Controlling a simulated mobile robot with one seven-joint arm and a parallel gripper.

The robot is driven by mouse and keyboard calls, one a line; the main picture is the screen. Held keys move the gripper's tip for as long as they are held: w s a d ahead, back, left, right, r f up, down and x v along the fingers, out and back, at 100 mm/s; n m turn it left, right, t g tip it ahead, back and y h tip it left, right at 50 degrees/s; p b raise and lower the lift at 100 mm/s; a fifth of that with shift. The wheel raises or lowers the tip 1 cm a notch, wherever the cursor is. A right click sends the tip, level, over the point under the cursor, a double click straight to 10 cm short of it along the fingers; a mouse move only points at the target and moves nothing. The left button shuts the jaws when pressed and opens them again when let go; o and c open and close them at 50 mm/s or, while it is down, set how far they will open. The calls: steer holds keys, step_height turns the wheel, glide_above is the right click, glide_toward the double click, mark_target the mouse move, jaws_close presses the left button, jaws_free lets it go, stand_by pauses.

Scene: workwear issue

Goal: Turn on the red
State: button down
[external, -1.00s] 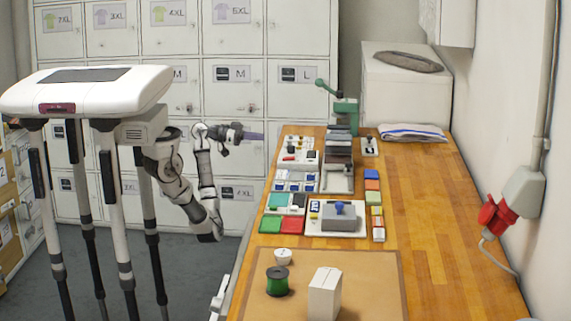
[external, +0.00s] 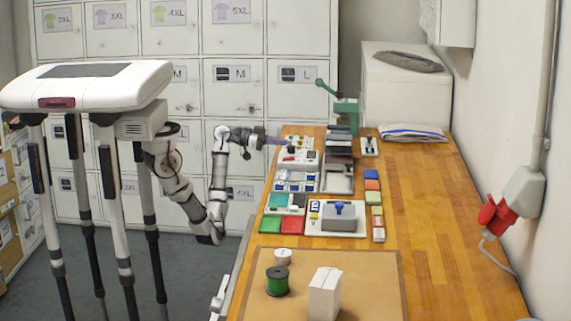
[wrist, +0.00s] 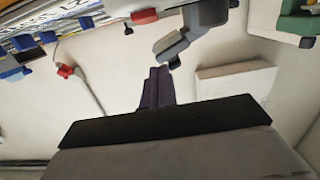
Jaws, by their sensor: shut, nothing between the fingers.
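A white panel (external: 311,157) near the far left edge of the wooden bench carries a small red switch (external: 289,158), with dark parts beside it. A red piece, probably this switch, shows at the top of the wrist view (wrist: 144,16). Whether it is on or off cannot be told. My gripper (external: 280,142) is shut and empty, pointing right at the bench's left edge, close to the panel's far left side and seemingly above it. Its purple fingers (wrist: 157,88) are together in the wrist view, apart from the red piece.
Red and green pads (external: 295,225) lie nearer on the bench. A green-handled press (external: 344,112) stands beyond the panel. A grey stamp block (external: 339,216), a green spool (external: 277,281) and a white box (external: 324,293) stand nearer. The bench's right side is mostly clear.

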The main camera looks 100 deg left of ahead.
mark_target(285, 158)
steer(key=w+f, duration=0.1)
steer(key=f, duration=0.2)
steer(key=shift+w, duration=0.4)
steer(key=shift+f, duration=0.55)
steer(key=shift+w+p, duration=0.1)
steer(key=shift+p, duration=0.4)
steer(key=shift+g+p, duration=0.3)
steer(key=shift+p, duration=0.1)
steer(key=shift+w+f, duration=0.1)
steer(key=shift+f, duration=0.15)
steer(key=shift+r, duration=0.1)
steer(key=r+p, duration=0.2)
steer(key=r, duration=0.1)
steer(key=r+p, duration=0.1)
steer(key=p, duration=0.1)
steer(key=shift+w+r, duration=0.25)
steer(key=shift+r, duration=0.1)
steer(key=s+r+b, duration=0.2)
steer(key=s+r, duration=0.1)
steer(key=s, duration=0.6)
steer(key=shift+s+b, duration=0.15)
steer(key=shift+b, duration=0.15)
